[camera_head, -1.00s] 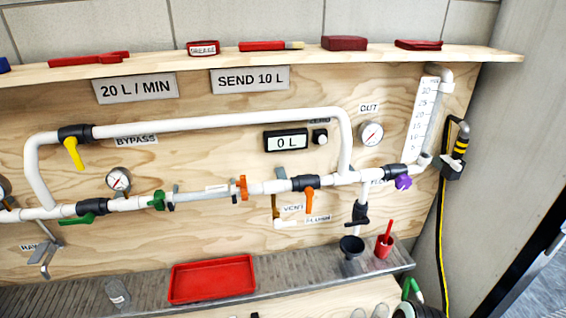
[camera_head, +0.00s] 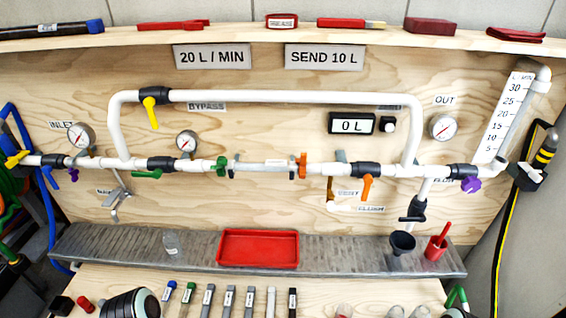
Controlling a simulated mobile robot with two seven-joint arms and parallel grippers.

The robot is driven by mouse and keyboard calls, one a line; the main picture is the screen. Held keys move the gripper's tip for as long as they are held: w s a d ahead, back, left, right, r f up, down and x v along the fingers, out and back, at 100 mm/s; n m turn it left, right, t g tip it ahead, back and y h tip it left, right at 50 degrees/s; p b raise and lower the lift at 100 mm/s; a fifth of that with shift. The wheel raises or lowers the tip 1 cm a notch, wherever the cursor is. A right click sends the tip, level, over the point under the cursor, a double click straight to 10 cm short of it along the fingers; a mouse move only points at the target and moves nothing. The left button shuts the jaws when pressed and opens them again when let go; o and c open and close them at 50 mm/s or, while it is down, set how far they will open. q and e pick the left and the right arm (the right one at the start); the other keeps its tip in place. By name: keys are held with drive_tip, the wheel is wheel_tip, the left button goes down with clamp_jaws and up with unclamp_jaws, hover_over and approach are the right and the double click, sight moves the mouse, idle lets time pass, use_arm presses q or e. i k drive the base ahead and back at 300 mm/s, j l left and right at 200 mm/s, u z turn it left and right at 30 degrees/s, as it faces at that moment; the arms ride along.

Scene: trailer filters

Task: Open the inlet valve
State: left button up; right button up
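The INLET label (camera_head: 61,125) is at the left end of the wall board, beside a round gauge (camera_head: 81,135). Below it, a black valve body (camera_head: 53,161) sits on the white pipe. A blue handle (camera_head: 48,177) angles down beside this body, and a small purple piece (camera_head: 73,175) hangs on its right. A yellow handle (camera_head: 17,158) is at the pipe's far left end. I cannot tell for sure which handle belongs to the inlet valve.
Blue and green hoses crowd the left edge. A green-handled valve (camera_head: 147,173) and a yellow-handled bypass valve (camera_head: 150,110) are further right. A metal ledge (camera_head: 120,250) with a red tray (camera_head: 258,262) runs below. The display (camera_head: 352,124) reads 0 L.

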sight(46, 170)
drive_tip(key=u, duration=0.7)
drive_tip(key=i+j+u, duration=0.2)
drive_tip(key=j+u, duration=0.25)
drive_tip(key=i+j+u, duration=0.2)
drive_tip(key=u, duration=0.2)
drive_tip(key=i+j, duration=0.15)
